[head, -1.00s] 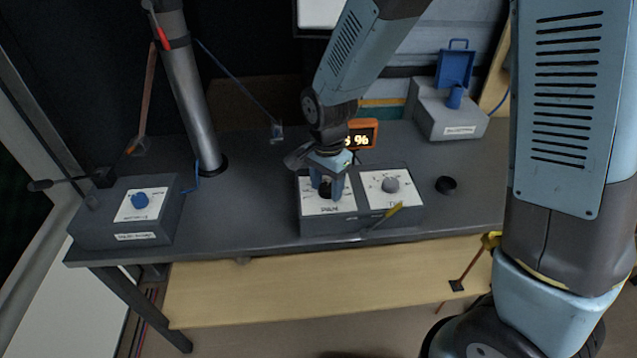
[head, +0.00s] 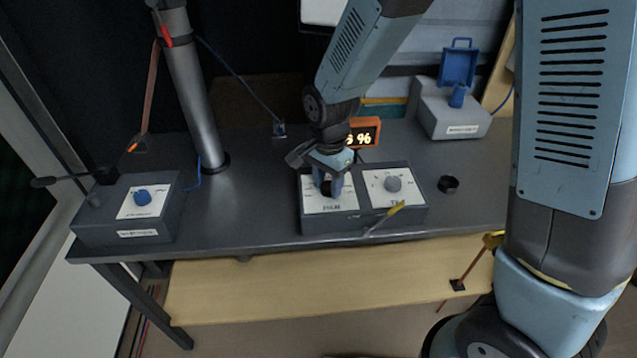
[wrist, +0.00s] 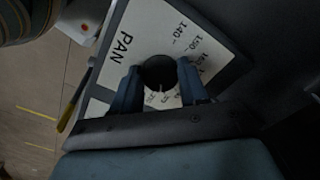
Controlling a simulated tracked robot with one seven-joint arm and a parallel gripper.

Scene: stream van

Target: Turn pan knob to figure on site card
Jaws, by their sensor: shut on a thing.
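The pan knob is a dark round knob (wrist: 159,73) on a white dial plate marked PAN (wrist: 135,40), with figures such as 140 and 150 beside it. In the head view the pan plate (head: 345,203) is the left one on the grey control box (head: 322,226). My gripper (head: 328,186) points down over it, shut on the pan knob; in the wrist view its two blue fingers (wrist: 159,86) flank the knob. A light pointer mark shows on the knob, but its exact figure is unclear. I cannot make out a site card.
An orange-framed display (head: 364,133) stands behind. A box with a blue knob (head: 142,197) stands left; a black cap (head: 448,184) lies right.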

